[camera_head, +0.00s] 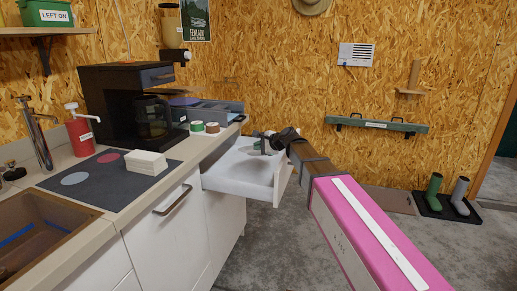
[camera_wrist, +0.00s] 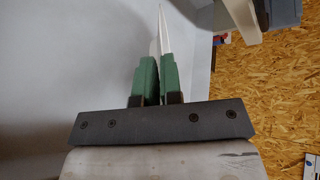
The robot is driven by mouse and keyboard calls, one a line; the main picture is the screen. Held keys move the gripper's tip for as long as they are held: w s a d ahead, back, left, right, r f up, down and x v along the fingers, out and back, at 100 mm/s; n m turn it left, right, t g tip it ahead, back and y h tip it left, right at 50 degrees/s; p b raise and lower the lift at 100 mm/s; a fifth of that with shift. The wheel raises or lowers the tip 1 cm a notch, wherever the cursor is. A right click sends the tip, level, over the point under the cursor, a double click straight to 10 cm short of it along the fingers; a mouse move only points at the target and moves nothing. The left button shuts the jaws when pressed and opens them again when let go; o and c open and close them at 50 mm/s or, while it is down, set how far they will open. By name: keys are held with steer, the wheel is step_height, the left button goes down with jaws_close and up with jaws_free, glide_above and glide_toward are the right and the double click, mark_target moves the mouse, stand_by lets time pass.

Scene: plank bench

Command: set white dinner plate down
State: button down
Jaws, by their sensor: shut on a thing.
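My gripper (camera_wrist: 150,82) has green fingers, close together on a thin white piece, the white dinner plate (camera_wrist: 166,32), seen nearly edge-on in the wrist view. Its lower part is hidden between the fingers. In the head view my gripper (camera_head: 262,146) is over the open white drawer (camera_head: 224,181) under the counter. I cannot make out the plate against the pale drawer there, nor tell whether it touches the drawer.
The counter holds a black coffee maker (camera_head: 110,105), a red pump bottle (camera_head: 80,137), a pale block stack (camera_head: 146,163), tape rolls (camera_head: 212,127) and a grey tray (camera_head: 215,109). A sink (camera_head: 40,225) is at the left.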

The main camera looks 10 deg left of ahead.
steer(key=shift+f, duration=0.2)
steer(key=shift+f, duration=0.6)
steer(key=c, duration=1.3)
jaws_free()
steer(key=shift+r, duration=0.55)
steer(key=v, duration=1.2)
